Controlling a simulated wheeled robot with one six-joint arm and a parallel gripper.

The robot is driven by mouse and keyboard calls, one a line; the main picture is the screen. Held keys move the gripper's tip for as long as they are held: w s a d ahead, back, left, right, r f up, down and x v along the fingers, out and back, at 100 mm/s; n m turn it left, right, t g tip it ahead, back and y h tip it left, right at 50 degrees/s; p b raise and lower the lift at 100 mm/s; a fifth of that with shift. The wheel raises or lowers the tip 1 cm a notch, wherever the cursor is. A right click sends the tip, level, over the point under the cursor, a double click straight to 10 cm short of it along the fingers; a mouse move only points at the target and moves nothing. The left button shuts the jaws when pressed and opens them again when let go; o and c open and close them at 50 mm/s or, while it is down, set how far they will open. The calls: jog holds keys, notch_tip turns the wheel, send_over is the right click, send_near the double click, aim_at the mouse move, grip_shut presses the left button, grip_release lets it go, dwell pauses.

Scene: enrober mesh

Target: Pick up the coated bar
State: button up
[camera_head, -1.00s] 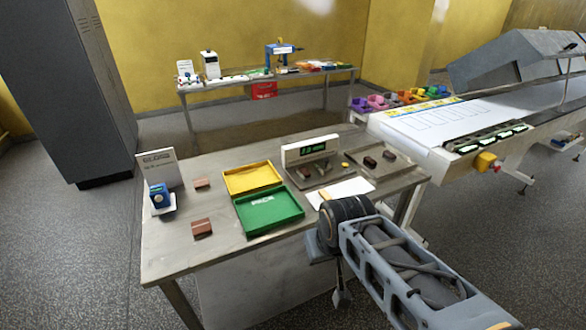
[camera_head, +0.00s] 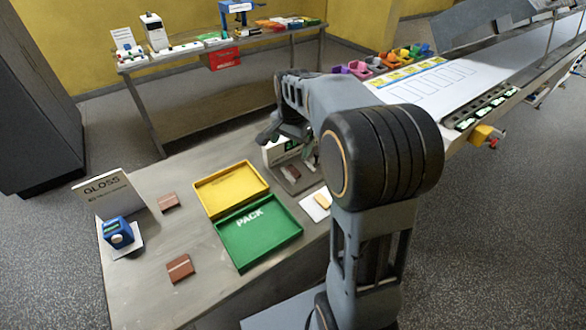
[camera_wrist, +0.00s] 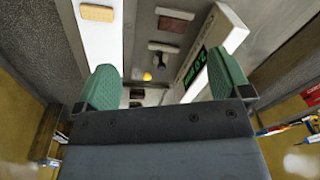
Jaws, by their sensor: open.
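My gripper (camera_wrist: 162,74) is open, with green fingertips and nothing between them. In the wrist view, two small dark brown bars (camera_wrist: 136,93) lie beyond the fingertips, on a grey surface; they look like coated bars. In the head view my arm hides them. The scale (camera_head: 280,152) has a green display and stands partly behind my gripper in the head view. I cannot tell which bar is the coated one.
A tan bar (camera_head: 323,202) lies on a white sheet. A green PACK tray (camera_head: 262,250) and a yellow tray (camera_head: 205,207) sit mid-table. Two brown blocks (camera_head: 168,202) (camera_head: 180,268), a GLOSS sign (camera_head: 105,190) and a blue meter (camera_head: 117,232) are at left. The conveyor (camera_head: 440,95) stands right.

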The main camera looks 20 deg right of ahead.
jog(key=w+d+f+m+g, duration=0.1)
jog(key=w+d+f+m, duration=0.3)
jog(key=w, duration=0.2)
jog(key=p, duration=0.2)
send_over(295, 169)
jog(key=shift+m, duration=0.4)
jog(key=f, duration=0.7)
jog(key=shift+d+f, duration=0.2)
jog(key=shift+w+a+f+p, duration=0.1)
jog(key=shift+f+p, duration=0.25)
jog(key=shift+f, duration=1.2)
jog(key=shift+a+f+p, duration=0.1)
jog(key=shift+f+p, duration=0.2)
jog(key=shift+f, duration=1.25)
jog(key=c, duration=0.8)
jog(key=shift+r, duration=0.1)
